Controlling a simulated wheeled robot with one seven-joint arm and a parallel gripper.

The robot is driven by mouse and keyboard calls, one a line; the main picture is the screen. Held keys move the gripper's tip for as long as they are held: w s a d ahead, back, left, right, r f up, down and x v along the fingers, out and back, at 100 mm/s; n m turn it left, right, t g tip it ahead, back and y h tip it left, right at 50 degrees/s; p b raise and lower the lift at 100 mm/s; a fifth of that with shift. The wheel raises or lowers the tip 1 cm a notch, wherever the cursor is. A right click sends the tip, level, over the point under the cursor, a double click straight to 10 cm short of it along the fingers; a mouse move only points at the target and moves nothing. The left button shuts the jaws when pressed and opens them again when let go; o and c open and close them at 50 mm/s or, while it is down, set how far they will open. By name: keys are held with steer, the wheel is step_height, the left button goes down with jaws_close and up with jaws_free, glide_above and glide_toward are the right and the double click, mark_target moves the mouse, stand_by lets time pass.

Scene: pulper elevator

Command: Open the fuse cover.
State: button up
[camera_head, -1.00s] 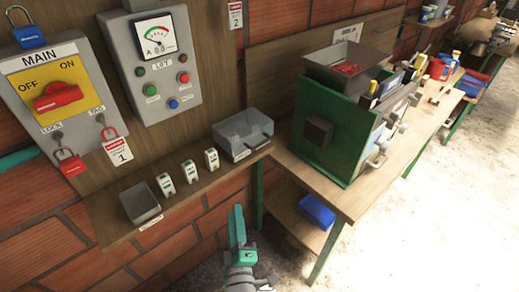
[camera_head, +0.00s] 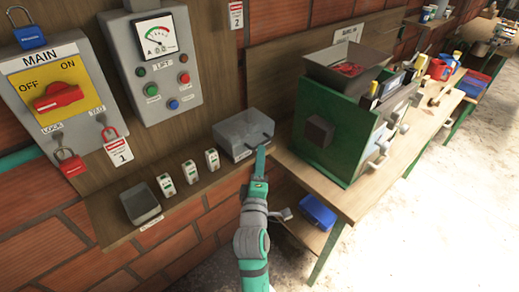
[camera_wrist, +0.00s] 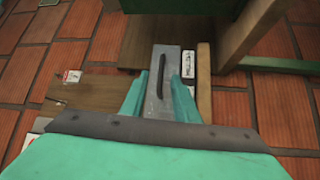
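The fuse cover (camera_head: 240,127) is a grey, partly see-through lid on the box at the right end of the wooden shelf. It looks closed. In the wrist view the cover (camera_wrist: 160,105) lies ahead of my gripper, with a long dark handle (camera_wrist: 161,76) on it. My gripper (camera_head: 260,157) is at the box's front right edge in the head view. In the wrist view my gripper (camera_wrist: 158,92) has its two green fingers apart, one on each side of the handle's line, with nothing held. Whether a finger touches the cover cannot be told.
Several white fuses (camera_head: 190,172) and an open grey bin (camera_head: 140,204) stand on the shelf to the left. The main switch panel (camera_head: 50,88) and lift panel (camera_head: 155,65) hang above. The green machine (camera_head: 335,125) stands close on the right, on a workbench.

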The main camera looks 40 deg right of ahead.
mark_target(248, 134)
steer(key=x, duration=0.4)
steer(key=shift+w, duration=0.1)
jaws_close()
